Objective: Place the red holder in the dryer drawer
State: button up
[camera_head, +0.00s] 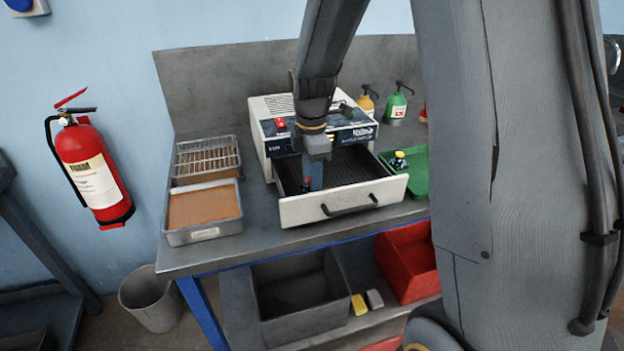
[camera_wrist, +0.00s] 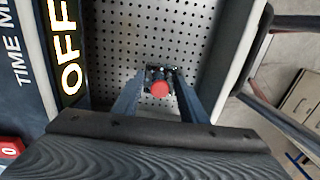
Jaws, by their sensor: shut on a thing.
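The dryer (camera_head: 262,107) stands on the bench with its drawer (camera_head: 300,211) pulled out. In the wrist view the drawer's perforated floor (camera_wrist: 185,38) fills the middle. My gripper (camera_head: 313,184) reaches down into the open drawer, behind its front panel. In the wrist view my gripper (camera_wrist: 158,94) is shut on the red holder (camera_wrist: 160,89), whose round red top shows between the fingers with a dark part behind it. The holder is over the drawer floor. I cannot tell whether it touches the floor. In the head view the holder is mostly hidden by my fingers.
A tray with an orange-brown surface (camera_head: 205,207) and a wire rack (camera_head: 207,157) sit left of the dryer. A green tray (camera_head: 417,178) with a small bottle lies to the right. Spray bottles (camera_head: 397,103) stand behind. The drawer's front wall (camera_wrist: 236,65) is close on the right in the wrist view.

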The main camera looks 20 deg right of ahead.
jog(key=shift+f, duration=0.15)
jog(key=o, duration=1.3)
notch_tip(320, 180, up, 12)
jog(key=b, duration=0.2)
jog(key=shift+r+b, duration=0.2)
jog(key=shift+b, duration=0.15)
jog(key=shift+s, duration=0.1)
